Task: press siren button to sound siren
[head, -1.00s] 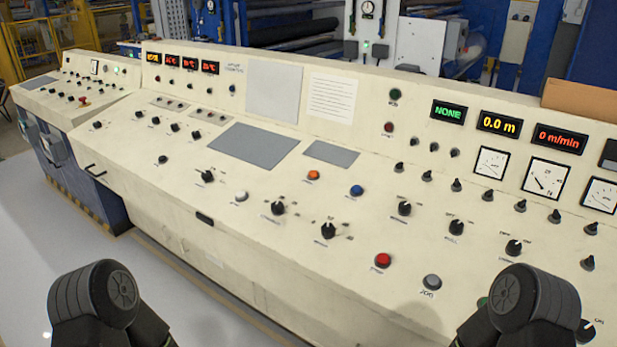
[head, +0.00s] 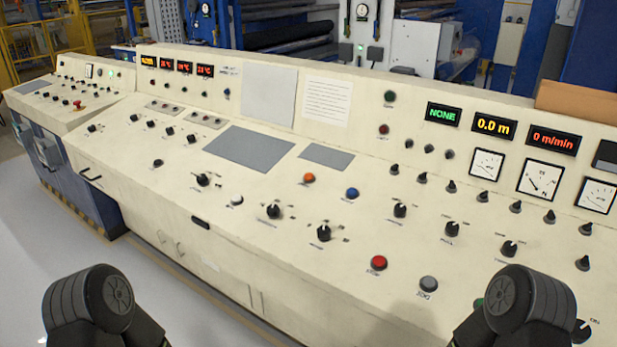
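A long cream control console (head: 300,265) runs across the view. On its sloping desk are a red button (head: 379,262), a grey button (head: 429,284), an orange button (head: 309,178), a blue button (head: 352,194) and a white button (head: 236,201). A green button (head: 478,305) is partly hidden by my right arm. The small labels are mostly too blurred to read, so I cannot tell which button is the siren's. Dark rounded links of both my arms show at the bottom edge, in front of the console. Neither gripper's fingers are in view.
Dark knobs and gauges crowd the console's right side, below lit displays (head: 443,113). A brown box (head: 578,101) rests on top at the right. Pale open floor (head: 60,270) lies in front at the left. Blue machinery stands behind.

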